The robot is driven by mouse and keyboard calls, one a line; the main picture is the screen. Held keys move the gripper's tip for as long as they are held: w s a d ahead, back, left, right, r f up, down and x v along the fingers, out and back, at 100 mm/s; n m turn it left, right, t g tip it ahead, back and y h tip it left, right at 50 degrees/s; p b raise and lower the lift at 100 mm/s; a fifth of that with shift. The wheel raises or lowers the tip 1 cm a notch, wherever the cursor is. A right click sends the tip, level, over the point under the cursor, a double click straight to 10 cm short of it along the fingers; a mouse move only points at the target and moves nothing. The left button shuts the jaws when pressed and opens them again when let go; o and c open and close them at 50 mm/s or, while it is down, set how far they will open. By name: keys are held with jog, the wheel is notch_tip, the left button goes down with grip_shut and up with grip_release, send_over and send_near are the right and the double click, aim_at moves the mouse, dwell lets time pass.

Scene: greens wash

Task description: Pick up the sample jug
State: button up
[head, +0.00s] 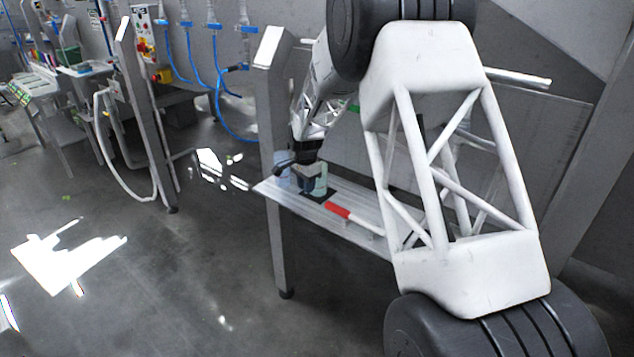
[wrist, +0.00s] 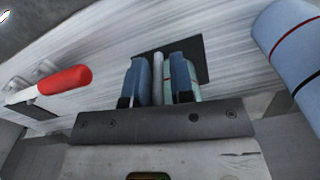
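A pale greenish jug (head: 315,182) stands on the metal shelf, at my gripper; I take it to be the sample jug. My gripper (head: 306,165) points down at it, and my arm partly covers the view. In the wrist view my gripper (wrist: 162,80) has two blue fingers close together. A narrow pale upright strip, perhaps the jug's handle, lies between them. A greenish marked surface (wrist: 194,82) shows beside the right finger. Most of the jug is hidden there, and I cannot tell whether the fingers press on the strip.
A blue container (head: 283,165) stands left of the jug; a blue cylinder with red and dark bands (wrist: 292,42) is at the wrist view's right. A dark square (wrist: 190,55) lies on the shelf (head: 360,232). A red-ended tool (head: 338,210) lies right of the jug.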

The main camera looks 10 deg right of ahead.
grip_shut()
jog(key=shift+r, duration=0.1)
jog(key=shift+r, duration=0.8)
jog(key=shift+s+a+r, duration=0.1)
jog(key=shift+a+r, duration=0.05)
jog(key=shift+r, duration=0.8)
jog(key=s+a, duration=1.2)
jog(key=shift+s+a, duration=0.2)
jog(key=shift+s, duration=0.05)
jog(key=shift+w+d+f, duration=0.1)
jog(key=w+d+n, duration=0.2)
jog(key=d, duration=0.2)
jog(key=w+d+f+n, duration=0.1)
jog(key=w+d+n, duration=0.1)
jog(key=d, duration=0.3)
jog(key=w+d+n, duration=0.2)
jog(key=w+d, duration=0.2)
jog(key=d, duration=0.1)
jog(key=shift+w+d+f, duration=0.2)
jog(key=shift+w, duration=0.05)
